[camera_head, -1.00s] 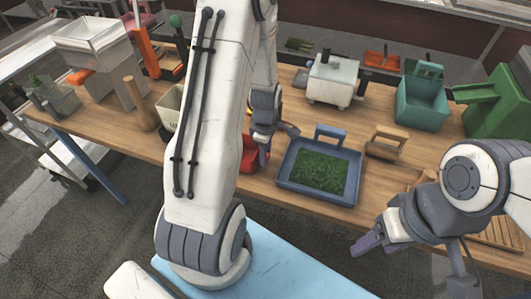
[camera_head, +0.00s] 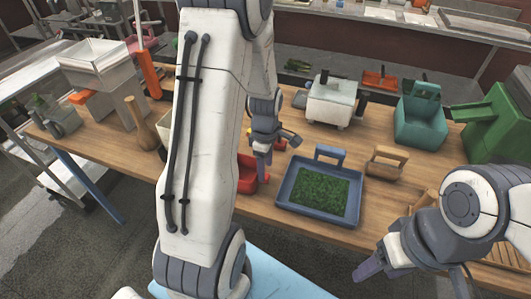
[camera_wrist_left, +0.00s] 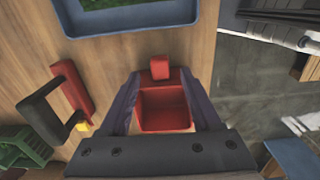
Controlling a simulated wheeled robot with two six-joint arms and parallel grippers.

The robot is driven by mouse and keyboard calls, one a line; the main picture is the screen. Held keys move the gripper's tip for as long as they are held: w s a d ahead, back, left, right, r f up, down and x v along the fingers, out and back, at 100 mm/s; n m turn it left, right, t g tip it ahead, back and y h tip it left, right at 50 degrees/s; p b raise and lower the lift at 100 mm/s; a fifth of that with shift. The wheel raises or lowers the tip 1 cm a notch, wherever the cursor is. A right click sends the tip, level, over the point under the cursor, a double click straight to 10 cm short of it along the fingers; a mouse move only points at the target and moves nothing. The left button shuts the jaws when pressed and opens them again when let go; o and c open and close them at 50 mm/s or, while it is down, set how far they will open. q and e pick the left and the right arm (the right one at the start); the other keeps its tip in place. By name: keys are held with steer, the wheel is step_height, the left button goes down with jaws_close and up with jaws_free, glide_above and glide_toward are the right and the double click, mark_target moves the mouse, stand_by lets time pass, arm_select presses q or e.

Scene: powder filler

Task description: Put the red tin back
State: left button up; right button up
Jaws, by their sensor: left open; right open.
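The red tin (camera_head: 247,174) stands on the wooden table, left of the blue tray, and my left arm hides part of it in the head view. In the left wrist view the red tin (camera_wrist_left: 163,108) shows as an open, empty box with a red tab or handle at its far side. My left gripper (camera_head: 263,172) points down right at the tin. Its open fingers (camera_wrist_left: 159,78) lie on either side of the tin in the wrist view; I cannot tell whether they touch it. My right gripper (camera_head: 370,271) is open and empty, at the front right, away from the tin.
The blue tray (camera_head: 282,199) of green leaves stands close to the right. A wooden-handled block (camera_head: 384,163), a white box (camera_head: 331,104) and a teal bin (camera_head: 420,123) stand beyond. A red piece with a black handle (camera_wrist_left: 72,90) lies near the left finger.

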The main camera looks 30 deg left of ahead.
arm_select(q)
step_height(320, 180, up, 8)
steer(key=s+d+r+m, duration=0.1)
steer(key=d+r+m, duration=0.1)
steer(key=d+m, duration=0.5)
steer(key=s+d+r+m+h, duration=0.1)
steer(key=s+d+r+m, duration=0.2)
steer(key=s+d+m, duration=1.4)
steer(key=shift+m+b, duration=0.35)
steer(key=shift+m, duration=1.65)
